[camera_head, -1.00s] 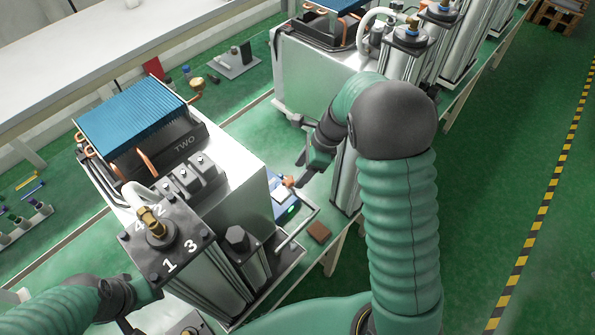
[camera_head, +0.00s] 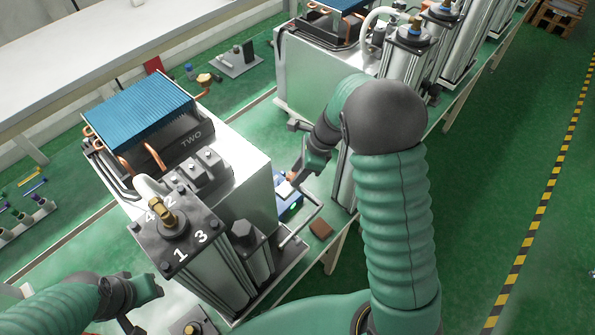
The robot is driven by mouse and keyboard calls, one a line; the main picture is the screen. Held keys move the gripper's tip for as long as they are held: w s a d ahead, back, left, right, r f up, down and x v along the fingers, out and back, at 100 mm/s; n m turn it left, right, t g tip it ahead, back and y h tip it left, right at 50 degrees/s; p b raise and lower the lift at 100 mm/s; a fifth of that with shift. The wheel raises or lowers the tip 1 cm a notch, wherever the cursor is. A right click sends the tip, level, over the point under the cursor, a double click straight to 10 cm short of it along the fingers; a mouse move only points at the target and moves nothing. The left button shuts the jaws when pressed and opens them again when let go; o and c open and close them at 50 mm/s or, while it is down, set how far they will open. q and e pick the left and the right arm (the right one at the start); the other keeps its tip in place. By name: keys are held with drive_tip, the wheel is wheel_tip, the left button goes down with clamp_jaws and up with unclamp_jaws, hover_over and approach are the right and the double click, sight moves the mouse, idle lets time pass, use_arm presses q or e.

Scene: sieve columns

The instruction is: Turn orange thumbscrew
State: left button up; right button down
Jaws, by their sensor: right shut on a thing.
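The small orange thumbscrew (camera_head: 291,175) sits at the right side of the machine marked TWO, above a blue device (camera_head: 290,207) with a green light. My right gripper (camera_head: 292,180) is shut on the thumbscrew and hides part of it. My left gripper (camera_head: 148,291) is at the lower left, beside the silver column marked with numbers (camera_head: 205,275). Its fingertips are too hidden to tell whether they are open.
The machine marked TWO (camera_head: 240,160) carries a blue finned block (camera_head: 138,107) and copper pipes. A metal handle bar (camera_head: 302,226) and a brown block (camera_head: 320,229) lie near the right gripper. A second machine (camera_head: 310,75) stands behind. Green floor is clear at right.

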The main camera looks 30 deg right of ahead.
drive_tip(key=shift+w+a+r, duration=0.15)
drive_tip(key=shift+a, duration=0.1)
use_arm(q)
drive_tip(key=shift+a, duration=0.2)
drive_tip(key=shift+d, duration=0.2)
use_arm(e)
drive_tip(key=shift+d, duration=0.2)
